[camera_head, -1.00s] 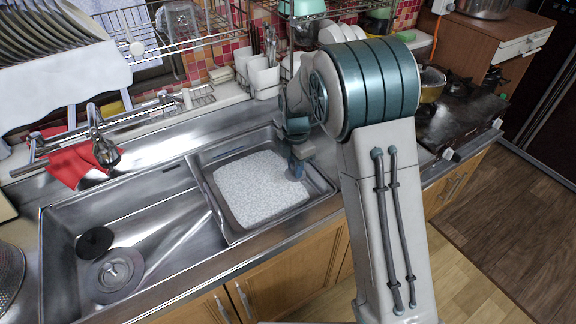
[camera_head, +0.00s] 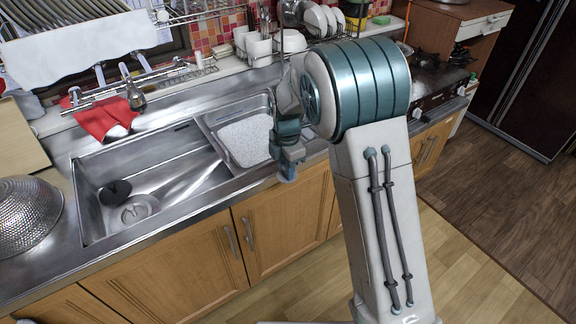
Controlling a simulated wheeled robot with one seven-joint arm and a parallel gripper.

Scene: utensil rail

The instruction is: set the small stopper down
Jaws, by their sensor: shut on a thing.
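My gripper (camera_head: 288,171) points down at the end of my arm, in front of the right basin and near the counter's front edge. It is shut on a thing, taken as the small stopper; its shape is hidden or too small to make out. A black round disc (camera_head: 115,192) lies in the large left basin. It is beside a round metal drain piece (camera_head: 139,209) with a knob.
The large steel sink basin (camera_head: 185,165) is mostly bare. The smaller right basin has a speckled pale bottom (camera_head: 243,142). A metal colander (camera_head: 27,215) stands on the counter at left. A red cloth (camera_head: 104,119) hangs by the tap. Wooden cabinets (camera_head: 290,222) stand below.

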